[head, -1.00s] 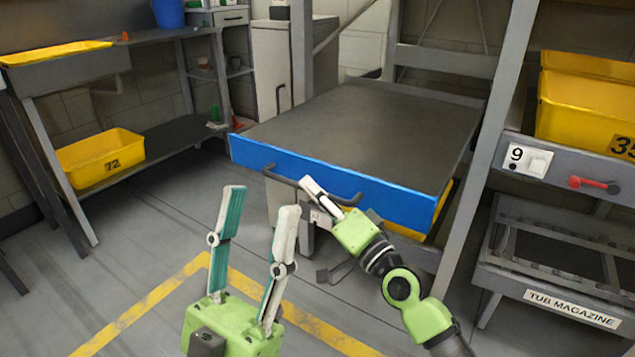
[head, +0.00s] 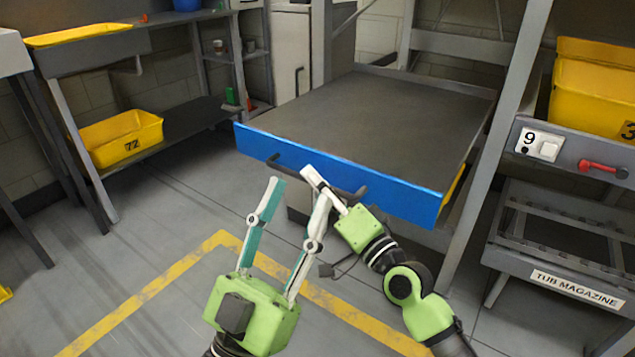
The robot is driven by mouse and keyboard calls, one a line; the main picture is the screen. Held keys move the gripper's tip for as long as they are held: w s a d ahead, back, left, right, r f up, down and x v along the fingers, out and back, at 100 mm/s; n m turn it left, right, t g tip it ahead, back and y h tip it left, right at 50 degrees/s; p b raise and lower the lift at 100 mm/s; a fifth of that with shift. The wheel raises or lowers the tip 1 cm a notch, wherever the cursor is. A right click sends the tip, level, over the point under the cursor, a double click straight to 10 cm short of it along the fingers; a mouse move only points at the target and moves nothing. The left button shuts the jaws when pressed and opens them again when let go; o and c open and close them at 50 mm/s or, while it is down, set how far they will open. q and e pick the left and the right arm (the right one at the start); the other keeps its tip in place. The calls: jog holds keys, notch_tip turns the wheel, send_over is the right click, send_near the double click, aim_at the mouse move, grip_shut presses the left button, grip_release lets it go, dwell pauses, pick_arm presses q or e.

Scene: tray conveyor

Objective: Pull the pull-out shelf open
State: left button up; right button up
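The pull-out shelf (head: 400,115) has a wide dark grey top and a blue front panel (head: 400,194). Its top reaches out from the frame towards me. A dark bar handle (head: 279,166) runs along the front panel. My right gripper (head: 318,180) is at the middle of the handle, its pale fingers close together across the bar; the far side of the grip is hidden. My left gripper (head: 298,191) is open and empty, pointing up in front of the panel's left half. Its right finger overlaps the handle area in the picture.
A workbench with a yellow tub (head: 122,138) marked 72 stands at the left. At the right are a yellow tub (head: 592,95), a red handle (head: 603,168) and the tub magazine rack (head: 570,285). Floor with yellow tape (head: 130,300) is clear in front.

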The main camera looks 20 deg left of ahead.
jog(key=v, duration=1.2)
dwell(0.4)
